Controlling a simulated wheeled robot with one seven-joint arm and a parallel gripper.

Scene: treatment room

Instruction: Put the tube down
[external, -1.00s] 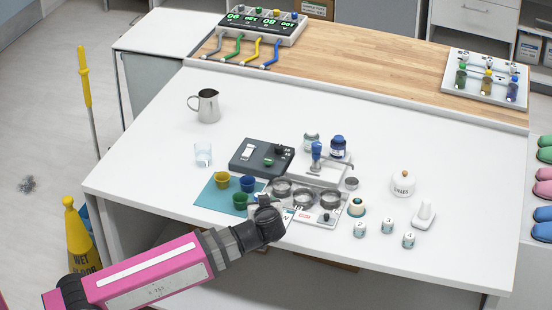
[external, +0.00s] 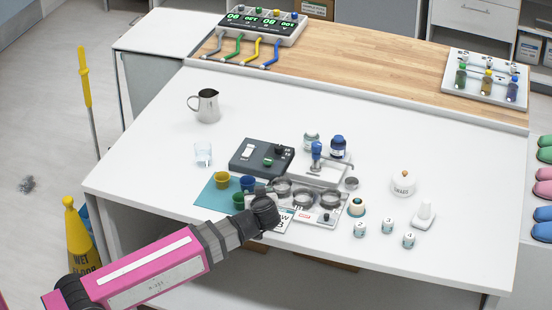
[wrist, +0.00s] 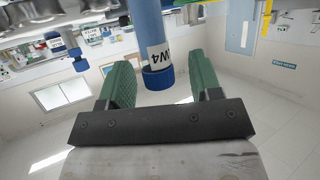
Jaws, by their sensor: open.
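The tube (wrist: 150,32) shows in the wrist view as a blue cylinder with a white label reading W4 and a darker blue cap (wrist: 158,79). It extends out of the top of that view. My gripper (wrist: 163,80) is open, with one green finger pad on each side of the tube and a visible gap on both sides. In the external view my gripper (external: 265,212) is low at the table's front edge, beside a grey tray with round metal holders (external: 304,196). I cannot make out the tube there.
A teal mat (external: 208,194) with coloured cups lies left of my gripper. A dark control box (external: 262,157) stands behind it. Small numbered jars (external: 388,226) stand to the right.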

